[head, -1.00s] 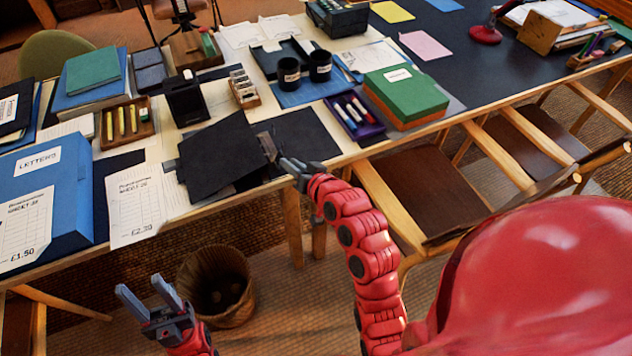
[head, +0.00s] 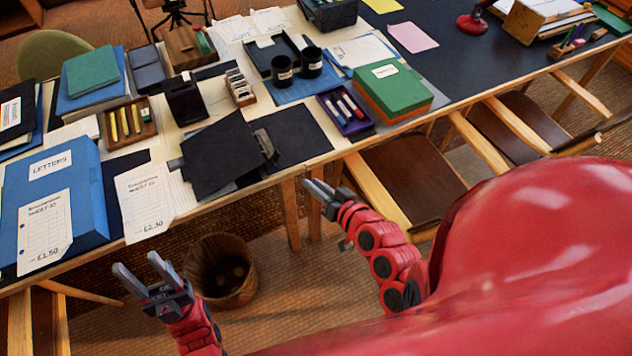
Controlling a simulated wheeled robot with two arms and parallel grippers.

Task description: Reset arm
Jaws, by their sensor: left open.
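My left gripper (head: 140,268) is at the lower left, below the table's front edge. Its two fingers are spread, with nothing between them. My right gripper (head: 314,188) is just in front of the table's edge, clear of the tabletop and apart from the things on it. It is seen nearly edge-on, so I cannot tell whether its fingers are open or shut. A black folder or board (head: 222,157) lies on the table behind it, with a small dark metal clip (head: 265,144) at its right edge.
A blue LETTERS box (head: 92,185) and a price sheet (head: 145,205) lie at the table's left front. A purple pen tray (head: 345,112) and a green-orange box (head: 402,92) sit to the right. A wicker bin (head: 222,272) and chairs (head: 400,178) stand below the edge.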

